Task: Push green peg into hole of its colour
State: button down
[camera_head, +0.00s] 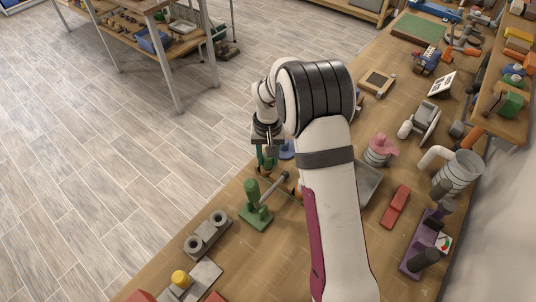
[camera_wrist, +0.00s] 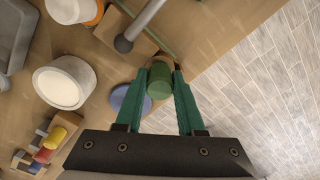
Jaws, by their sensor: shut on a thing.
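My gripper (camera_wrist: 161,78) has green fingers, and they are shut on the green peg (camera_wrist: 160,83), a short cylinder seen nearly end-on between the fingertips. In the head view my gripper (camera_head: 265,160) is beyond the green stand, near the table's left edge; the peg cannot be told apart there from the green fingers. The peg's far end is hidden, so I cannot tell whether it touches anything. A light wooden block (camera_wrist: 118,28) lies just beyond the fingertips in the wrist view. I cannot make out a green-marked hole in either view.
A blue disc (camera_wrist: 127,99) lies beside the left finger. A grey ball-ended rod (camera_wrist: 124,43) crosses the wooden block. A white cylinder (camera_wrist: 65,83) and red and yellow pieces (camera_wrist: 55,138) are to the left. The green stand (camera_head: 257,215) is nearby. Floor lies beyond the table edge.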

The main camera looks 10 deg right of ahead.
jog(key=shift+f, duration=0.4)
jog(key=shift+c, duration=2.2)
grip_release()
notch_tip(320, 180, up, 16)
jog(key=shift+o, duration=1)
jog(key=shift+d+f, duration=0.15)
jog(key=shift+d, duration=0.05)
jog(key=shift+o, duration=1.2)
jog(key=w+d+n, duration=0.2)
jog(key=d+n, duration=0.8)
jog(key=d, duration=0.5)
jog(key=shift+w+f, duration=0.25)
jog(key=shift+f, duration=0.2)
notch_tip(320, 180, down, 10)
jog(key=shift+r, duration=0.1)
